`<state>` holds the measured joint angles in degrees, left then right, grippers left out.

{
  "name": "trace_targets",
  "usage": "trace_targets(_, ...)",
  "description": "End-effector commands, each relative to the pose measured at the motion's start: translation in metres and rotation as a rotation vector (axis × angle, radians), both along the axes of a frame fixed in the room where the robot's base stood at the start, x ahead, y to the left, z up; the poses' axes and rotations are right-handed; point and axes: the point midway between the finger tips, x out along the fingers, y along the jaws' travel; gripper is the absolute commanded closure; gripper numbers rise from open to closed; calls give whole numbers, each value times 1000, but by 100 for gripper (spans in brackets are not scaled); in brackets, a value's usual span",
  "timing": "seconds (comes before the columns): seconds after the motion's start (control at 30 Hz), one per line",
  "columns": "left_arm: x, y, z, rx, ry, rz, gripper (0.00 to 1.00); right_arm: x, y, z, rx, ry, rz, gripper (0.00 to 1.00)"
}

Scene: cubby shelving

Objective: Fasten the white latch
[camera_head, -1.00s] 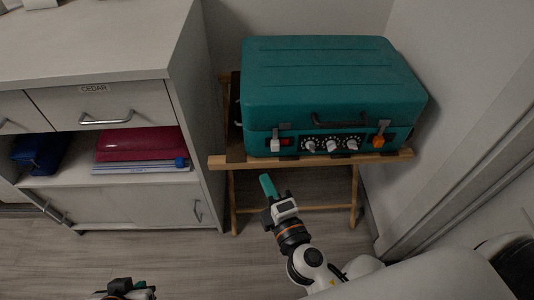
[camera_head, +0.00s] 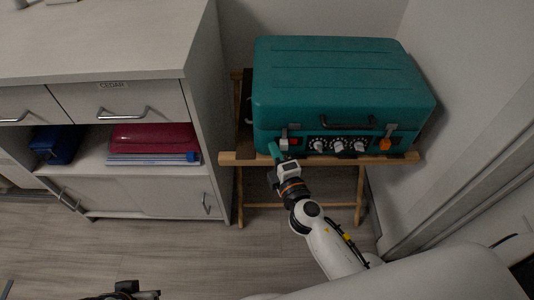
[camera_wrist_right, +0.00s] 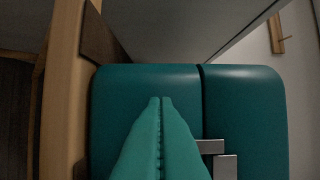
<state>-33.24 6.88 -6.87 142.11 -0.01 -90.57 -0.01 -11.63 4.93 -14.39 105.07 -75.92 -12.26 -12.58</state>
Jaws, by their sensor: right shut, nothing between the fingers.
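The teal case (camera_head: 340,85) sits closed on a wooden stand. The white latch (camera_head: 284,144) is at the left of its front face; in the right wrist view it shows as a pale grey bracket (camera_wrist_right: 222,160) near the lid seam. I cannot tell whether it is fastened. My right gripper (camera_head: 273,149) has teal fingers, shut and empty, just left of the latch in the head view. The fingertips (camera_wrist_right: 161,99) lie over the case's lower part in the wrist view; contact is unclear. My left gripper (camera_head: 128,290) is partly visible at the bottom edge, its jaws unclear.
An orange latch (camera_head: 384,145), several knobs (camera_head: 338,146) and a dark handle (camera_head: 348,122) are on the case front. The wooden stand (camera_head: 240,158) has an open front below. A grey cabinet (camera_head: 203,110) stands close on the left, a wall on the right.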

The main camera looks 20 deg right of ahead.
Motion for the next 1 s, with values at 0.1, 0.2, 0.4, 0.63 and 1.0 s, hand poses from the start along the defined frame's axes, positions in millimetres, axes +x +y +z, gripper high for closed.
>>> trace_targets(0.1, 0, 0, 0, 0, 0, 0, 100, -2, -5, 0, 0, -1, 1, 100)
trace_targets(0.2, 0, 0, 0, 0, 0, 0, 100, -2, -6, 1, 1, -1, 1, 100)
trace_targets(0.4, 0, 0, 0, 0, -1, 0, 100, -2, -6, 0, 1, -1, 1, 100)
trace_targets(0.63, 0, 0, -2, 0, -1, 0, 100, -8, -28, -1, -2, 1, -1, 100)
trace_targets(1.0, 0, 0, -2, 0, -1, 0, 100, -10, -37, 1, -2, -1, -5, 100)
